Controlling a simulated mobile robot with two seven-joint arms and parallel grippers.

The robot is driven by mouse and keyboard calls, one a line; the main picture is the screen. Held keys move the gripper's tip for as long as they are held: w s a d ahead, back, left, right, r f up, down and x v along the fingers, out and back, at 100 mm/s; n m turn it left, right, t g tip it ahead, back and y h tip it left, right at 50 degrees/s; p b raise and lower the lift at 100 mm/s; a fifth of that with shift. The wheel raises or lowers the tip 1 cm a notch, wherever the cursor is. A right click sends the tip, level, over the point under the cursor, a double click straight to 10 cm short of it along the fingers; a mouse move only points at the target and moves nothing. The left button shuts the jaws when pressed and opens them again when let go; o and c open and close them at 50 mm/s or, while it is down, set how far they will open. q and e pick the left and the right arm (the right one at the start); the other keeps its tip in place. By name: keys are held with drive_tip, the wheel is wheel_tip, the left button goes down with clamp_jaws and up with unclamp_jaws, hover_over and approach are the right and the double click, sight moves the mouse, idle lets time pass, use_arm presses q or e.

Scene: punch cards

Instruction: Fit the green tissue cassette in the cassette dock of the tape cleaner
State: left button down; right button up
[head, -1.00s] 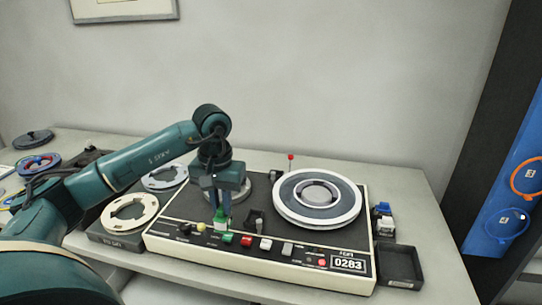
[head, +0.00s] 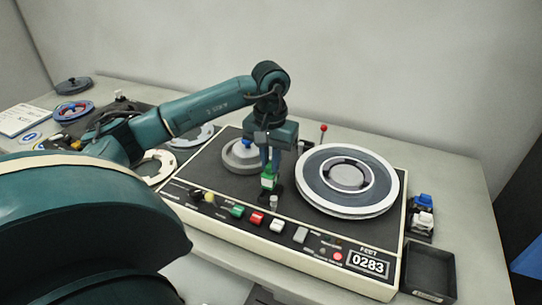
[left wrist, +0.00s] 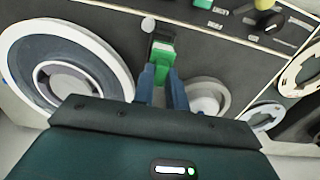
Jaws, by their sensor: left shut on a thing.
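The green cassette (head: 268,181), with a pale patch, is between the blue fingers of my left gripper (head: 270,166), which is shut on it. The wrist view also shows the cassette (left wrist: 163,57) between the fingertips (left wrist: 161,78). The tape cleaner (head: 225,193) is a dark deck with a cream edge. The cassette is at the small dark dock (head: 278,190), behind a short grey post (head: 273,203). The cassette and fingers partly hide the dock, so I cannot tell if the cassette is seated. My right gripper is out of view.
A large reel (head: 347,181) stands close to the right of the gripper. A smaller grey hub (head: 240,158) is to its left. Several coloured buttons line the front, including a red one (head: 257,218). A red-tipped lever (head: 323,128) rises behind. A black tray (head: 430,270) lies right.

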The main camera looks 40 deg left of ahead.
sight(270, 175)
use_arm(q)
drive_tip(key=shift+f, duration=0.8)
drive_tip(key=shift+b, duration=0.5)
idle(0.4)
drive_tip(key=shift+f+b, duration=1.6)
drive_tip(key=shift+f, duration=0.15)
idle(0.7)
drive_tip(key=c, duration=1.3)
unclamp_jaws()
drive_tip(key=shift+c, duration=1.1)
drive_tip(key=shift+r, duration=0.15)
